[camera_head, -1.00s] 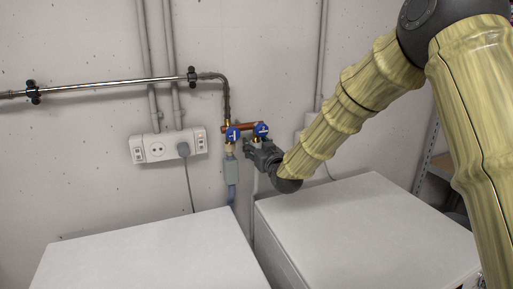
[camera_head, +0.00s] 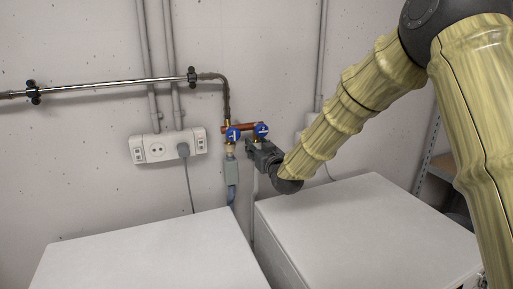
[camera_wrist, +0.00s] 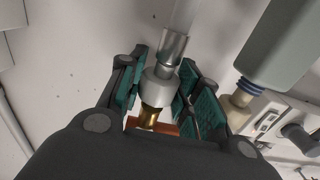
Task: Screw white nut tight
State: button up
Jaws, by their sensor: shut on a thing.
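The white nut (camera_wrist: 158,88) sits between my gripper's green-padded fingers in the wrist view, lined up with the brass outlet (camera_wrist: 150,116). A shiny metal sleeve (camera_wrist: 173,46) of the hose leads away from the nut. My gripper (camera_wrist: 164,90) is shut on the nut. In the head view my gripper (camera_head: 258,152) is at the right valve, just under its blue handle (camera_head: 261,130), and hides the nut. I cannot tell how tight the nut is on the outlet.
A socket strip (camera_head: 168,146) is on the wall. Two white machine tops (camera_head: 150,255) stand below.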

jog(key=shift+r+n+y, duration=0.1)
jog(key=shift+n+y, duration=0.2)
jog(key=shift+y, duration=0.1)
jog(key=shift+w+n+g+y, duration=0.1)
jog(key=shift+n+g+y, duration=0.2)
jog(key=shift+g+y, duration=0.1)
jog(key=shift+r+n+g+y+p, duration=0.15)
jog(key=shift+n+g+y+p, duration=0.25)
jog(key=shift+n+g+y, duration=0.5)
jog(key=shift+n+g+y+p, duration=1.05)
jog(key=shift+y+p, duration=0.3)
jog(key=shift+y, duration=0.25)
jog(key=shift+n, duration=0.25)
jog(key=shift+g+y, duration=0.25)
jog(key=shift+y, duration=0.05)
jog(key=o, duration=0.8)
jog(key=shift+a, duration=0.15)
jog(key=shift+o, duration=0.2)
